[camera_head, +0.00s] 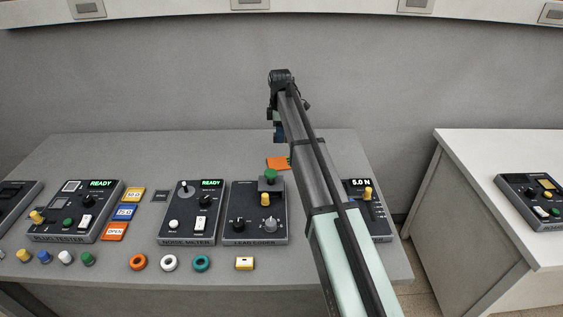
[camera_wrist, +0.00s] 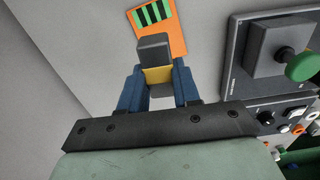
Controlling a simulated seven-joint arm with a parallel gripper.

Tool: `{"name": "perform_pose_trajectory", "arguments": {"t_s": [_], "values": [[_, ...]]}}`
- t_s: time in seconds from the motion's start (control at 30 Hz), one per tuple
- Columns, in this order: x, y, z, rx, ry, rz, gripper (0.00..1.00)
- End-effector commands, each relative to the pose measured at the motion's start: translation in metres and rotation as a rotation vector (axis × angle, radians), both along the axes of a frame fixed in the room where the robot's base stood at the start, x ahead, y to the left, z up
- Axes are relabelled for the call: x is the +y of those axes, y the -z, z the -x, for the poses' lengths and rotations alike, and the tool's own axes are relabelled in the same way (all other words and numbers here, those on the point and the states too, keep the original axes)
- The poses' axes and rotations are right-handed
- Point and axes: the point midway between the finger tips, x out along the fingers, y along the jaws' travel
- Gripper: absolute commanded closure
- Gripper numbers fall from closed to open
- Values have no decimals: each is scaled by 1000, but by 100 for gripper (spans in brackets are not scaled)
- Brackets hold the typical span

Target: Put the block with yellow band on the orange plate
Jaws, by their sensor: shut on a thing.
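In the wrist view my gripper (camera_wrist: 156,80) has its blue fingers shut on the sides of a grey block with a yellow band (camera_wrist: 158,76). The block's dark grey end points away from the palm. The orange plate (camera_wrist: 178,42) lies beyond the block in that view, with green and dark stripes on it; the block covers part of its near edge. In the head view my gripper (camera_head: 278,132) hangs above the back of the table, and the orange plate (camera_head: 275,164) shows below it, partly hidden by my arm. The held block is not clear there.
The lead former (camera_head: 256,240) with its green knob (camera_head: 270,175) stands just in front of the plate. The noise meter (camera_head: 190,213) stands to its left, and a force gauge (camera_head: 368,210) to its right. Coloured rings and caps line the front. The table's back left is clear.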

Motion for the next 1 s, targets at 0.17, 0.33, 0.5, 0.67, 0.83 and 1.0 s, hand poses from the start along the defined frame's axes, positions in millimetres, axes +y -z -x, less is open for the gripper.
{"name": "perform_pose_trajectory", "arguments": {"t_s": [0.17, 0.33, 0.5, 0.67, 0.83, 1.0], "values": [[0, 17, 1, 0, -12, 0, 100], [0, 45, 1, 1, -11, 0, 100], [0, 62, 0, 0, -10, 0, 100], [0, 75, 0, 0, -10, 0, 100], [0, 95, 0, 0, -10, 0, 100], [0, 99, 0, -1, -10, 0, 100]]}}
